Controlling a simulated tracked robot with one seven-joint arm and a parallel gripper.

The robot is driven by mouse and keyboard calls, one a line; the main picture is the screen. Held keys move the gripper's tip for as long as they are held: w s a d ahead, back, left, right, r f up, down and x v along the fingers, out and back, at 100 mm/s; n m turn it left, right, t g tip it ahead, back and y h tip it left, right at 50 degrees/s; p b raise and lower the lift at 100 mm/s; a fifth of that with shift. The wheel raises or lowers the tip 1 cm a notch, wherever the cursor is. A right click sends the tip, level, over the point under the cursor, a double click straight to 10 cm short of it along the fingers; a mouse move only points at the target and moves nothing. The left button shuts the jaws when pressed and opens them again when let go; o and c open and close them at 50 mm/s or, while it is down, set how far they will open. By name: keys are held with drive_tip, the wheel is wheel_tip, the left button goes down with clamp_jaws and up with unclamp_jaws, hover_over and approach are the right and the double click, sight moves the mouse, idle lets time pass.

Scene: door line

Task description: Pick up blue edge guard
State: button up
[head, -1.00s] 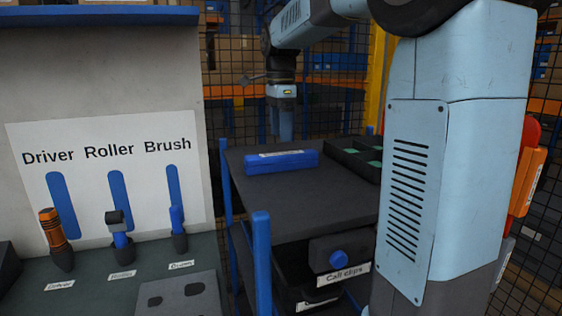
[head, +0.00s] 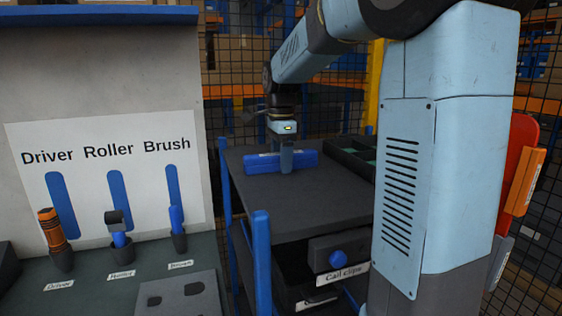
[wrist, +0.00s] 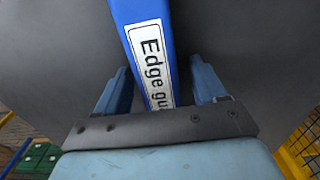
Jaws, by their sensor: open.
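The blue edge guard (head: 262,163) lies on the dark top of the cart (head: 300,205) in the head view. In the wrist view the edge guard (wrist: 146,40) runs up the picture between the fingers, with a white label reading "Edge gu". My gripper (head: 286,160) points down at the edge guard in the head view. In the wrist view my gripper (wrist: 162,88) is open, one finger on each side of the guard. A gap shows on the right side; on the left the finger is close to it. The lower end of the guard is hidden behind my gripper's body.
A dark tray with green-lined compartments (head: 345,152) stands to the right on the cart top. Blue posts (head: 262,265) rise at the cart's corners. A bench with a driver (head: 52,232), roller (head: 117,225) and brush (head: 177,220) is at left. Mesh fencing stands behind.

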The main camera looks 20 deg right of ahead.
drive_tip(key=c, duration=1.1)
drive_tip(key=shift+r, duration=0.1)
drive_tip(key=r, duration=0.4)
drive_tip(key=shift+s, duration=0.4)
drive_tip(key=s+r, duration=0.3)
drive_tip(key=s, duration=0.1)
drive_tip(key=s+r, duration=0.3)
drive_tip(key=s, duration=0.2)
drive_tip(key=s+r, duration=0.3)
drive_tip(key=s, duration=0.1)
drive_tip(key=shift+s, duration=0.15)
